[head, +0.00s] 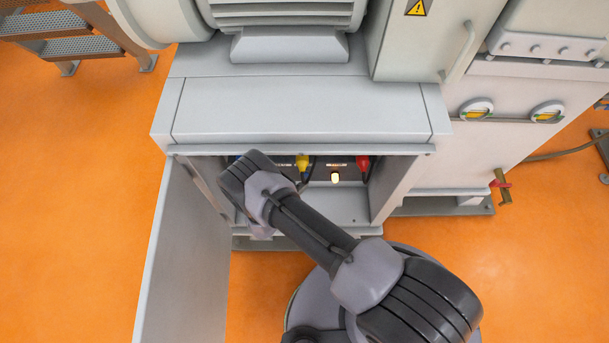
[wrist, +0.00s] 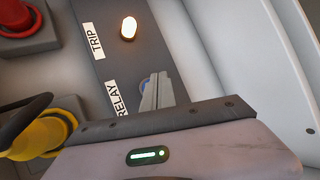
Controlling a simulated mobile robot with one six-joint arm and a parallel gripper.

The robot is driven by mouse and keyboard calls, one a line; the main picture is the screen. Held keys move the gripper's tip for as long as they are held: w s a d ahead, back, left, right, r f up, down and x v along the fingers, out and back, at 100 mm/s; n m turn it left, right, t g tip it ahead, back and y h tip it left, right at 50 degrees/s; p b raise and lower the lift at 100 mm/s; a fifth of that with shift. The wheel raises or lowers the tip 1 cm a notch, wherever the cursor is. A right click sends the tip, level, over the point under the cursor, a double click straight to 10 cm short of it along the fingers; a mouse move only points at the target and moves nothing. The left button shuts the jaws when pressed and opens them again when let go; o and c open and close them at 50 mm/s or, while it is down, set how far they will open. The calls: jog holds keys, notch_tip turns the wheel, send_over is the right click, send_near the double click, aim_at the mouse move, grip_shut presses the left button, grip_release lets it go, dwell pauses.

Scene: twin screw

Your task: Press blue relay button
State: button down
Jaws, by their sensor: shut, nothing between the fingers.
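The blue relay button (wrist: 144,85) shows in the wrist view as a small blue edge beside the RELAY label (wrist: 119,99); the rest is hidden behind my fingers. My gripper (wrist: 159,77) is shut and empty, its fingertips overlapping the button in the picture. I cannot tell whether they touch it.
A glowing lamp (wrist: 128,27) sits by the TRIP label (wrist: 91,38). The open cabinet door (head: 187,265) stands left of my arm. The cabinet's side walls are close.

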jog(key=shift+w, duration=0.1)
jog(key=shift+w, duration=0.35)
jog(key=shift+w, duration=0.45)
dwell(0.5)
dwell(0.4)
jog(key=shift+s, duration=0.9)
jog(key=shift+s+p, duration=0.35)
jog(key=shift+s, duration=2.15)
jog(key=shift+a, duration=0.1)
